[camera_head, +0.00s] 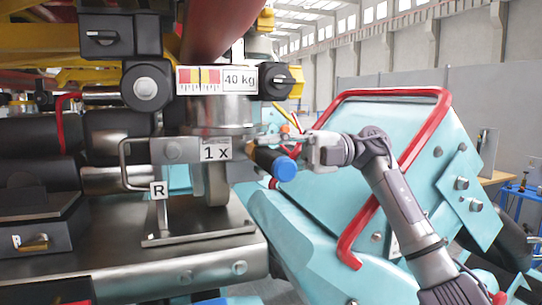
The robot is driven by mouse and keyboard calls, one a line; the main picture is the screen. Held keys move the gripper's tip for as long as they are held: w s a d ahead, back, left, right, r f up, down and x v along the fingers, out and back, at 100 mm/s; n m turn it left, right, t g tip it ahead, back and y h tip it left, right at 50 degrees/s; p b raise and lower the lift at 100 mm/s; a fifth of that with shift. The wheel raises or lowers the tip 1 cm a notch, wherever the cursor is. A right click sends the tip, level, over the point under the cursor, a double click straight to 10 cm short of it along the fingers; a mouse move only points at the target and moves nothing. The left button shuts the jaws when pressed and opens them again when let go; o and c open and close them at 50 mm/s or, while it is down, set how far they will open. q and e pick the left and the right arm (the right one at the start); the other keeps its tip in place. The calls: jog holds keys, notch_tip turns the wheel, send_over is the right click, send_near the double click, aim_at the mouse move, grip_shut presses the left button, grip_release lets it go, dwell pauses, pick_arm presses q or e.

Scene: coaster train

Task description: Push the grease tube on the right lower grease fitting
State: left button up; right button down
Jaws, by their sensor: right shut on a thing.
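My right gripper (290,143) reaches in from the right, its fingers pointing left toward the train's wheel assembly. It is shut on a thin metallic piece, which seems to be the end of the grease tube (268,140). The fingers cover most of this piece. It is close to the round steel housing (218,112) above the "1 X" label (216,150). I cannot make out the right lower grease fitting, or whether the tube touches it. My left gripper is not in view.
A dark cylinder with a blue end cap (285,168) sits just below my right gripper. A turquoise body panel (345,125) with a red tubular rail (420,135) stands behind my right arm. A "40 kg" sign (240,79) is above, and a steel beam (200,265) lies below.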

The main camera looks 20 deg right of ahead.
aim_at(287, 164)
jog(key=shift+w+r, duration=0.1)
jog(key=shift+w, duration=0.05)
dwell(0.5)
jog(key=shift+r, duration=0.1)
dwell(0.5)
dwell(0.5)
jog(key=shift+s, duration=0.2)
dwell(0.4)
jog(key=shift+s+d+f+b, duration=0.1)
jog(key=shift+s+b, duration=0.75)
jog(key=shift+s, duration=0.25)
jog(key=shift+s+f+b, duration=0.1)
jog(key=shift+s+b, duration=0.75)
jog(key=shift+s, duration=0.25)
jog(key=shift+s+r+b, duration=0.1)
jog(key=shift+s+b, duration=0.5)
jog(key=shift+s, duration=0.65)
